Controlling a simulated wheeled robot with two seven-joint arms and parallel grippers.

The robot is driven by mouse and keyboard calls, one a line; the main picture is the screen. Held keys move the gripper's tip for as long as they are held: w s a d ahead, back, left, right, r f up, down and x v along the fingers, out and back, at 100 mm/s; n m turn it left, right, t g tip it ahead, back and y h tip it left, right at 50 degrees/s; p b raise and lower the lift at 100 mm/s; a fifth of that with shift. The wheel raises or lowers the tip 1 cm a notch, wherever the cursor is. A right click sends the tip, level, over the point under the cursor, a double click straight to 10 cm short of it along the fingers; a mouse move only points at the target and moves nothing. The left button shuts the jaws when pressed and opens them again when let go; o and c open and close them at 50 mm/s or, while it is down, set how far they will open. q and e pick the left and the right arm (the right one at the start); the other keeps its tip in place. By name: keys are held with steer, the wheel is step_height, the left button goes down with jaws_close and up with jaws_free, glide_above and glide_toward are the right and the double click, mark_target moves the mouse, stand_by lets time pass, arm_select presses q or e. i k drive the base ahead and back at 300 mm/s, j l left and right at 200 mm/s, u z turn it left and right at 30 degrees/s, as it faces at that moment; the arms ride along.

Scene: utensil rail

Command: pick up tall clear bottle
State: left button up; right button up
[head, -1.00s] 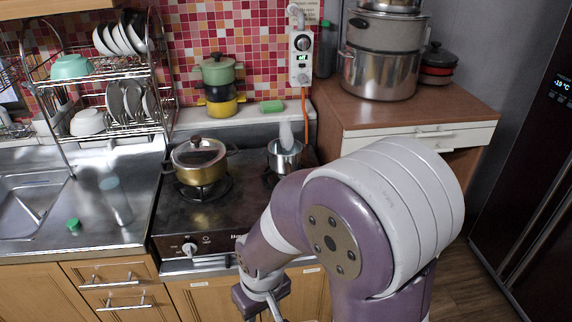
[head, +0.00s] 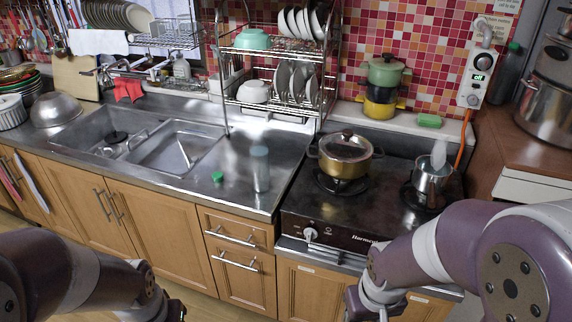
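A tall clear bottle (head: 260,172) stands upright on the steel counter in the head view, between the sink and the stove. My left gripper (head: 174,311) is only partly in view at the bottom edge, below and to the left of the bottle. My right gripper (head: 362,307) is low in front of the stove, cut off by the bottom edge. The fingers of both are hidden or out of frame. Neither gripper is at the bottle.
A two-tier dish rack (head: 272,103) stands behind the bottle. The sink (head: 175,150) is to the left. The stove (head: 330,208) holds a gold lidded pot (head: 345,160) and a small steel pot (head: 432,184). The counter around the bottle is mostly clear.

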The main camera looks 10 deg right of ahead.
mark_target(259, 156)
steer(key=i+j+z, duration=0.2)
steer(key=z, duration=0.2)
steer(key=i+j+z, duration=0.2)
steer(key=z, duration=0.25)
steer(key=i+j+z, duration=0.1)
steer(key=j+z, duration=0.3)
steer(key=i+j, duration=0.1)
steer(key=j, duration=0.35)
steer(key=i+j+z, duration=0.1)
steer(key=j, duration=0.3)
steer(key=i+j, duration=0.1)
steer(key=j, duration=0.35)
steer(key=i+j+z, duration=0.1)
steer(key=j, duration=0.3)
